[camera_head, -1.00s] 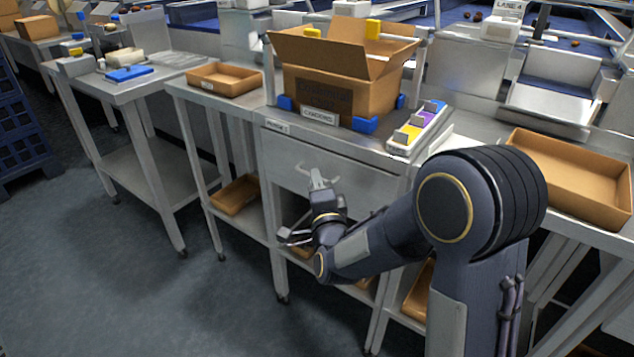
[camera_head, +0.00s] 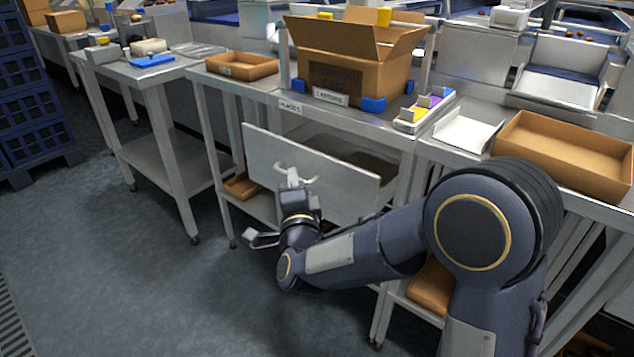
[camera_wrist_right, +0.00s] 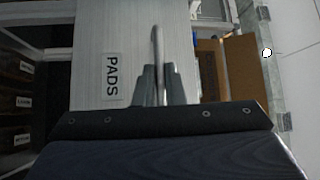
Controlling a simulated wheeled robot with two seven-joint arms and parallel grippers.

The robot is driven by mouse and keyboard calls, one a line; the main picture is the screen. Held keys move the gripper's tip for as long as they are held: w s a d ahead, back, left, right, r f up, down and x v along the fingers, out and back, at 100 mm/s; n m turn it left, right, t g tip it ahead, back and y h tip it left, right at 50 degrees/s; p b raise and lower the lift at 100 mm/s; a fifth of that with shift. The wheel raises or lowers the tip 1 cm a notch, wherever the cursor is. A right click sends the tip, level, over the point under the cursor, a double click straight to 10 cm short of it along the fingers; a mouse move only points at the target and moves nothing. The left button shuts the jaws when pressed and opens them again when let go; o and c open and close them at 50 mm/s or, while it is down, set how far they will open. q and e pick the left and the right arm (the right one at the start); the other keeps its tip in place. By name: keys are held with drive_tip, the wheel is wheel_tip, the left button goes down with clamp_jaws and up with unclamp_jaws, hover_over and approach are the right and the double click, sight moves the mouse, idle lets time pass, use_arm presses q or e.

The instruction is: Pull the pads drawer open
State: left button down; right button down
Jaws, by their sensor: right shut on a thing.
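The pads drawer (camera_head: 345,185) is a pale metal drawer under the packing table, and its front stands out from the table with an opening showing behind it. Its front also shows in the right wrist view (camera_wrist_right: 95,45), with a "PADS" label (camera_wrist_right: 112,77). My right gripper (camera_head: 292,183) is at the drawer's handle (camera_head: 312,178). In the right wrist view the right gripper's fingers (camera_wrist_right: 158,85) are closed around the handle bar (camera_wrist_right: 158,45). The drawer's inside is only partly visible. My left gripper is not in view.
An open carton (camera_head: 345,85) stands on the table (camera_head: 290,106) between blue corner blocks. Brown trays sit to its left (camera_head: 242,64) and right (camera_head: 565,150). A side table (camera_head: 160,75) stands at the left. The floor (camera_head: 130,260) in front is clear.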

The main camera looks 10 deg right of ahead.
drive_tip(key=s+a+b, duration=0.2)
drive_tip(key=s+a, duration=0.5)
drive_tip(key=a, duration=0.2)
drive_tip(key=shift+s+a+b, duration=0.3)
drive_tip(key=shift+a+b, duration=0.05)
drive_tip(key=c, duration=1.5)
unclamp_jaws()
drive_tip(key=s+f+p, duration=0.1)
drive_tip(key=s, duration=0.6)
drive_tip(key=shift+s+a, duration=0.35)
drive_tip(key=shift+a, duration=0.1)
drive_tip(key=shift+f, duration=0.1)
